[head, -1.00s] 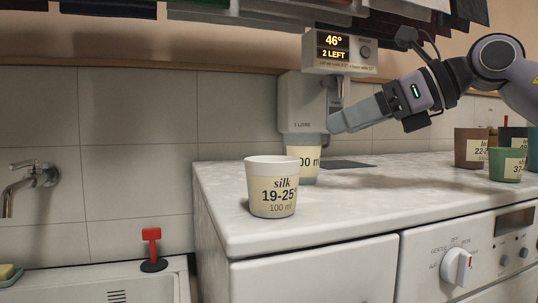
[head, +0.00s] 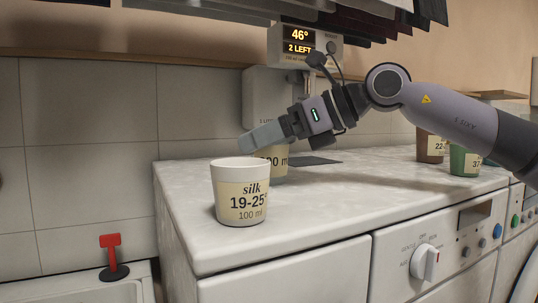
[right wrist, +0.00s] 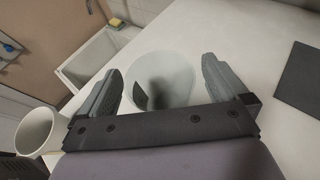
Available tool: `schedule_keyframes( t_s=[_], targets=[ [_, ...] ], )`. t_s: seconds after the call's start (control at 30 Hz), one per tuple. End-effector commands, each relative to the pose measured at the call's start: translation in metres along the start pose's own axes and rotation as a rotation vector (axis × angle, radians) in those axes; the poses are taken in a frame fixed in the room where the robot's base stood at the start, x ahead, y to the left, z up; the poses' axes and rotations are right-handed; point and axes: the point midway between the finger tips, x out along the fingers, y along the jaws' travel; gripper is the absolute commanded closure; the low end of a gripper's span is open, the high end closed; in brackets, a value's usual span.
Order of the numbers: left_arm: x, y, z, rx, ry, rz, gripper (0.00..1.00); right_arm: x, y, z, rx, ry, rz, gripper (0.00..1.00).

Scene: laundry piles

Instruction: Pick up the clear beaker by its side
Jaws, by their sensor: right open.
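The clear beaker (head: 277,167), greyish with a cream label reading "00 ml", stands upright on the white counter behind the silk cup. In the right wrist view the beaker (right wrist: 162,75) shows its round open mouth between the two fingers. My right gripper (head: 262,137) is open, reaching in from the right at the beaker's upper part and hiding its rim in the head view. In the right wrist view the gripper's fingers (right wrist: 162,88) lie on either side of the beaker. I cannot tell whether they touch it. My left gripper is not in view.
The white silk cup (head: 240,192) stands close in front, near the counter's left edge. A dispenser (head: 268,97) reading 46° is behind the beaker. A dark flat mat (head: 315,161) lies to its right. Brown (head: 430,147) and green (head: 464,161) cups stand farther right. Dark cloths hang above.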

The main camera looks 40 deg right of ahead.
Motion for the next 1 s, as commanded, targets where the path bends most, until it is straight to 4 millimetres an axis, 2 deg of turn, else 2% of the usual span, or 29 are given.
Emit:
schedule_keyframes(
  t_s=[0.23, 0.4, 0.77, 1.0],
  targets=[
    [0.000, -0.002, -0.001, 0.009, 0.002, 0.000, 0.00, 0.001, 0.000, 0.000, -0.001, 0.000, 0.000, 0.00],
    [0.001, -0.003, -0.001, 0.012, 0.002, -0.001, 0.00, 0.001, 0.000, 0.000, -0.001, 0.000, 0.000, 0.54],
    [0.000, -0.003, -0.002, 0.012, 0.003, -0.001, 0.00, 0.000, 0.000, 0.001, 0.000, -0.001, 0.000, 0.55],
    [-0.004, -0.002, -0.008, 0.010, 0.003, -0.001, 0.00, -0.007, -0.001, 0.018, -0.001, 0.000, -0.002, 0.55]
  ],
)
